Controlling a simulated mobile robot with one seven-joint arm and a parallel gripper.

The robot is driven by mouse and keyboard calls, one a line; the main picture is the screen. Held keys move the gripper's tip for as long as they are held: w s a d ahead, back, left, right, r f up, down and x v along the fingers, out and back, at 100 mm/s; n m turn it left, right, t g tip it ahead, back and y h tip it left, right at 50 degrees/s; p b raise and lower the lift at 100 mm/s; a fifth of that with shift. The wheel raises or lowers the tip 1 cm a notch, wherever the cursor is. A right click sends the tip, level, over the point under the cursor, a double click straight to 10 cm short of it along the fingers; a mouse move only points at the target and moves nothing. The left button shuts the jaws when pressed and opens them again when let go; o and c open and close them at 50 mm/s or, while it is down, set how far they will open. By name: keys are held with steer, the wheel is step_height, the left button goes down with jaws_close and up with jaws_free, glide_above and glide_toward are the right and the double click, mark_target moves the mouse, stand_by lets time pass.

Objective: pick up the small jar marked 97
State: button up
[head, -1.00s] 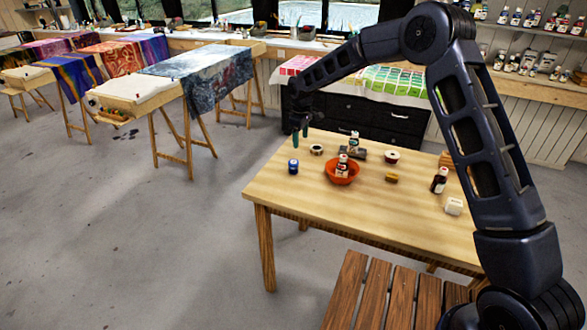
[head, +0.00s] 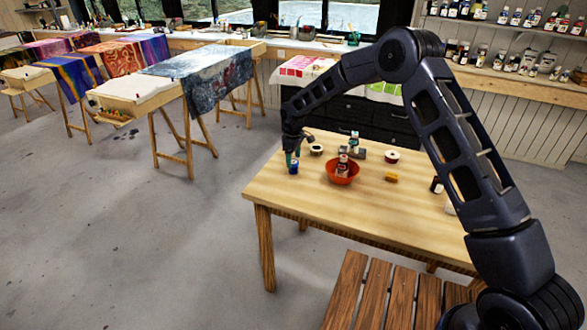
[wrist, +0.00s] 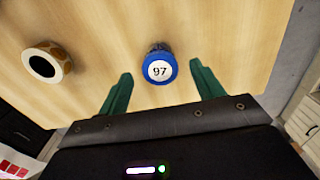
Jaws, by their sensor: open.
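The small jar marked 97 (wrist: 160,68) has a blue lid with a white label in the wrist view. It stands on the wooden table and also shows near the left end of the table in the head view (head: 294,168). My gripper (wrist: 163,85) is open, with its green fingers to the left and right of the jar in the picture. The jar appears just past the fingertips, between their lines. In the head view my gripper (head: 292,157) is right by the jar and partly overlaps it. I cannot tell the exact height gap.
On the table (head: 310,210) an orange bowl (head: 341,175) holds a bottle.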

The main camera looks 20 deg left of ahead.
mark_target(293, 162)
step_height(293, 162, down, 4)
steer(key=shift+r, duration=0.25)
steer(key=shift+c, duration=0.5)
steer(key=c, duration=1)
steer(key=shift+r, duration=0.1)
